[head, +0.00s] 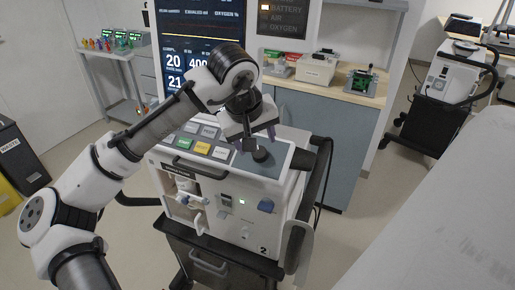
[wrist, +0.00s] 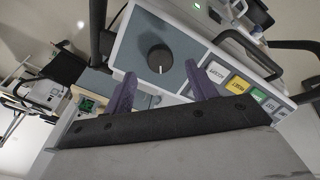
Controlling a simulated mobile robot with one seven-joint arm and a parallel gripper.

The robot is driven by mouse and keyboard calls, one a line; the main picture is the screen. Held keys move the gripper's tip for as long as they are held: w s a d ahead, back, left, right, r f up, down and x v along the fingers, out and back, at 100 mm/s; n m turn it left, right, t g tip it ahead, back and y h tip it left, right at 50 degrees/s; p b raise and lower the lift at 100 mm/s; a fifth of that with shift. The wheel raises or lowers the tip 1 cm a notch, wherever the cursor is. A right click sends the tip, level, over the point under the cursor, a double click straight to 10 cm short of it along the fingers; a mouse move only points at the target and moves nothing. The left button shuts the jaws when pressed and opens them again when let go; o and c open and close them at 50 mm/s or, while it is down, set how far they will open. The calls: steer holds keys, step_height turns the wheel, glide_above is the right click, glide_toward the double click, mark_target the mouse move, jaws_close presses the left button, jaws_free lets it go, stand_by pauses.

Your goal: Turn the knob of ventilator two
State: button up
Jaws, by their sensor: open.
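Ventilator two (head: 200,205), a white unit with a "2" on its front, stands in the middle of the head view below my arm. Its black round knob (head: 263,157) is on the grey top panel, right of the coloured buttons. In the wrist view the knob (wrist: 159,59) shows fully, with a white pointer line toward the picture's bottom. My gripper (head: 258,142) is open above the panel, close to the knob. In the wrist view its two purple fingers (wrist: 162,85) stand on either side of the knob's lower edge, apart from it. Nothing is between them.
Labelled buttons (head: 202,148) lie left of the knob. The ventilator's screen (head: 190,50) rises behind. A dark handle rail (head: 318,165) runs along its right side. A counter (head: 335,83) with boxes is behind, a white bed (head: 440,210) at right. Another ventilator (head: 450,75) stands at the back right.

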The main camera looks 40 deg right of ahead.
steer(key=b+v, duration=0.1)
steer(key=v, duration=0.9)
